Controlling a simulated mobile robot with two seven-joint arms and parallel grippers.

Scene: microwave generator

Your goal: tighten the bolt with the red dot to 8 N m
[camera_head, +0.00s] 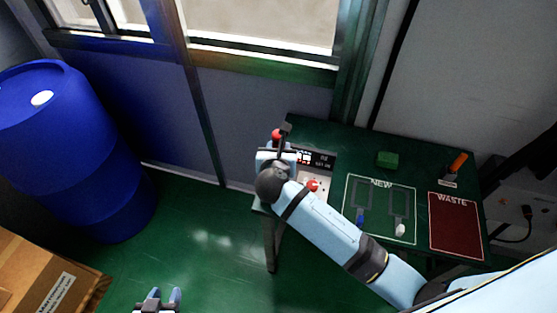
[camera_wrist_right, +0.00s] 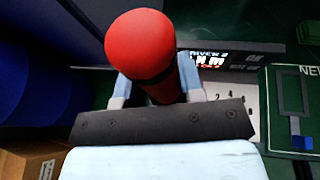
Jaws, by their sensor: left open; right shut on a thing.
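My right gripper (camera_head: 284,148) reaches in from the right over the left end of the green table. It is shut on a driver with a rounded red end (camera_head: 276,134). In the right wrist view the red driver (camera_wrist_right: 140,42) stands up between the two fingers, and its lower part is hidden. My left gripper (camera_head: 165,295) is open and empty at the bottom edge, over the floor. I cannot make out a bolt with a red dot.
The table (camera_head: 345,140) carries a NEW mat (camera_head: 380,210) with blue and white pieces, a red WASTE mat (camera_head: 455,222), a green block (camera_head: 387,159) and an orange-handled item (camera_head: 458,163). A red knob (camera_head: 312,185) is near the arm. A blue barrel (camera_head: 75,150) and carton (camera_head: 45,280) stand left.

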